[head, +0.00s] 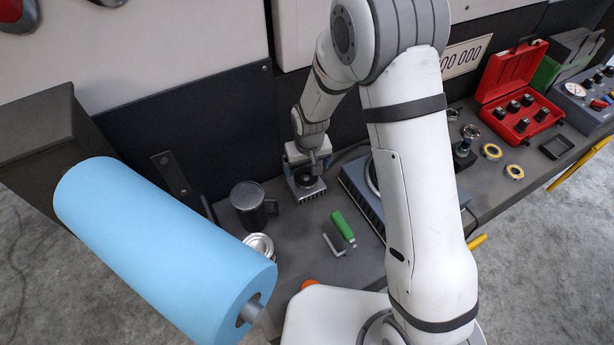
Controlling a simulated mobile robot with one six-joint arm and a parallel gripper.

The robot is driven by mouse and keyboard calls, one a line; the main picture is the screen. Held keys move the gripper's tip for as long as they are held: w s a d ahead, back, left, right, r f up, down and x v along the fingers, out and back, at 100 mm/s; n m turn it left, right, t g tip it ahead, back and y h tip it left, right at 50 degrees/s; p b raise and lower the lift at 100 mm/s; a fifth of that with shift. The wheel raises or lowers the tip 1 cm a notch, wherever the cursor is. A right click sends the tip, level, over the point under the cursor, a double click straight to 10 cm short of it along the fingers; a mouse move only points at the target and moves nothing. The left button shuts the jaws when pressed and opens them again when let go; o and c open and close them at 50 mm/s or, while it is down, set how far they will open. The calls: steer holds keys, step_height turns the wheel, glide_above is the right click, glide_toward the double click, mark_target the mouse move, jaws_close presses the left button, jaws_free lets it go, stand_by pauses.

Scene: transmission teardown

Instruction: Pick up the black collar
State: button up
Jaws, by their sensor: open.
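A dark round part that looks like the black collar (306,181) sits on a small grey ribbed block (308,196) at the back of the bench, near the dark wall. My gripper (312,168) is open and close above this part, pointing down. The fingers are small in this view and partly overlap the part. I cannot tell whether they touch it or stand around it.
A dark mug (250,205) stands left of the block. A green-handled tool (343,228) and a metal can (260,245) lie nearer. A blue paper roll (160,245) fills the left. A larger ribbed unit (358,200) and red case (518,95) stand right.

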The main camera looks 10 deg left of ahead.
mark_target(306, 178)
steer(key=shift+w+a+f+p, duration=0.1)
steer(key=shift+w+f+p, duration=0.15)
steer(key=shift+f, duration=1.05)
steer(key=shift+w+a+f+p, duration=0.1)
steer(key=shift+w+f, duration=0.2)
steer(key=shift+f, duration=0.95)
steer(key=shift+c, duration=0.5)
steer(key=c, duration=1.3)
steer(key=shift+o, duration=0.2)
steer(key=shift+r, duration=0.1)
